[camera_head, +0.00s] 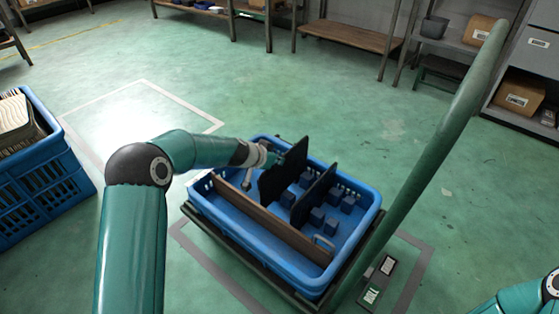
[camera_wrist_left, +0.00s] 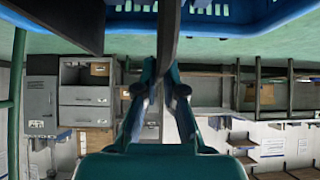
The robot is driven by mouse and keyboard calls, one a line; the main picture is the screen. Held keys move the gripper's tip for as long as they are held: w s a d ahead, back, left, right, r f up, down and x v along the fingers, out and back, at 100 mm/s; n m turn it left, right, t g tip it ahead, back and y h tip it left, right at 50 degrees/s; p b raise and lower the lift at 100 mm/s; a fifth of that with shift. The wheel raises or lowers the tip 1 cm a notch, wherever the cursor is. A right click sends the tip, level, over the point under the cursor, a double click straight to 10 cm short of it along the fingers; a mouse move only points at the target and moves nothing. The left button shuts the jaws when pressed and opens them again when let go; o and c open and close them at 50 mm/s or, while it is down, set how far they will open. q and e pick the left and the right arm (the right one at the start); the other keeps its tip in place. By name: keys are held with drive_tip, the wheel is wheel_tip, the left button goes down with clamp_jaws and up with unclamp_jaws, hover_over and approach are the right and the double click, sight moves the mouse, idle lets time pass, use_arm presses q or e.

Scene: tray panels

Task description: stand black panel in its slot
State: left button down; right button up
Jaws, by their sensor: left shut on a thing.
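A black panel (camera_head: 283,174) stands upright at the far-left part of the blue tray (camera_head: 363,222). My left gripper (camera_head: 270,157) is shut on this panel's upper left edge. In the left wrist view the two fingers (camera_wrist_left: 160,75) close on the panel (camera_wrist_left: 168,30), seen edge-on. A second black panel (camera_head: 314,196) stands upright in the tray, to the right of the held one and apart from it. Small blue blocks (camera_head: 317,216) rise from the tray floor. The held panel's lower edge is partly hidden, so I cannot tell whether it sits between blocks. My right gripper is out of view.
A brown board (camera_head: 268,222) runs along the tray's near side. The tray rests on a cart with a tall green post (camera_head: 440,130) at its right. Another blue crate (camera_head: 60,185) stands at the left. The floor behind the tray is clear.

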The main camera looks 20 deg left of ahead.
use_arm(q)
drive_tip(key=shift+f, duration=0.35)
drive_tip(key=shift+f, duration=0.15)
drive_tip(key=shift+f, duration=2)
drive_tip(key=c, duration=1.2)
unclamp_jaws()
